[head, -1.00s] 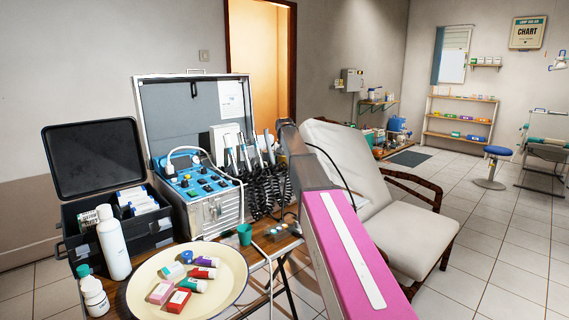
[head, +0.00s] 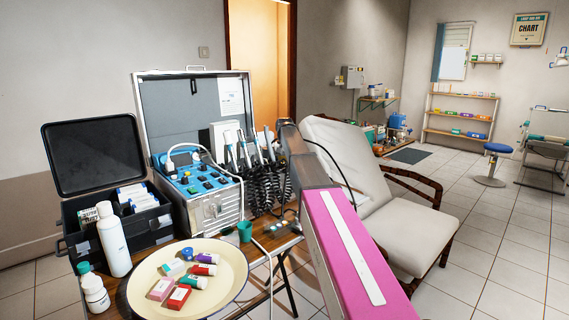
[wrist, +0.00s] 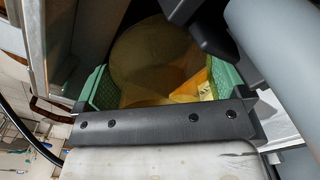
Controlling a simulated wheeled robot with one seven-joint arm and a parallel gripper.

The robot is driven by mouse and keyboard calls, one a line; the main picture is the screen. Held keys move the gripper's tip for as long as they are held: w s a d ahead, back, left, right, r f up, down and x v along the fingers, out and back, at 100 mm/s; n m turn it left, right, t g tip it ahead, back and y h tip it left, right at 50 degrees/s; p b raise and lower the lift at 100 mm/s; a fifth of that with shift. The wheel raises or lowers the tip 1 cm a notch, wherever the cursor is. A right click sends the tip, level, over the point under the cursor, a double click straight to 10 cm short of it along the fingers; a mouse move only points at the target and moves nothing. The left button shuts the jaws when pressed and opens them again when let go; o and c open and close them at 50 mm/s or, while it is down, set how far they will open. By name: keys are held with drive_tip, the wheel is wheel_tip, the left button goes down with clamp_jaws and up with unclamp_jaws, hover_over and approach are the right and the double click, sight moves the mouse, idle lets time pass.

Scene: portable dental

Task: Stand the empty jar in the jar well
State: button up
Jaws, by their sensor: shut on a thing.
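In the wrist view my gripper (wrist: 164,88) shows a dark palm bar and green finger pads at left and right. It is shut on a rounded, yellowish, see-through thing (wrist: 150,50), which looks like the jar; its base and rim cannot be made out. In the head view my pink and grey arm reaches toward the open metal case (head: 214,205), and hides the gripper and the jar. I cannot pick out the jar well for sure in either view.
Coiled hoses (head: 270,187) hang at the case's right. A dental chair (head: 370,195) stands beyond my arm.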

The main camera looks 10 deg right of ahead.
drive_tip(key=shift+w+f, duration=0.1)
drive_tip(key=o, duration=1)
drive_tip(key=shift+c, duration=0.2)
wheel_tip(320, 180, up, 11)
